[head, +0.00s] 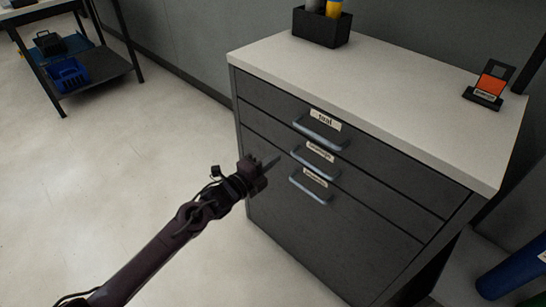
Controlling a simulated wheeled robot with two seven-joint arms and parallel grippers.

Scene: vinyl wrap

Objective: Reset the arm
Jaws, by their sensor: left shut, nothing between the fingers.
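My left gripper (262,168) is at the end of my arm that comes in from the lower left. It is shut and empty, in front of the left side of a dark grey drawer cabinet (330,235) with a white top. The fingers appear apart from the drawer handles, though the exact gap to the cabinet front is hard to tell. My right gripper is not in view.
The cabinet's three drawers, with labelled handles (321,134), look closed. A black holder (321,28) and a small stand with an orange card (490,84) are on its top. A shelf table (100,66) with blue bins stands upper left. Floor (120,150) is clear at left.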

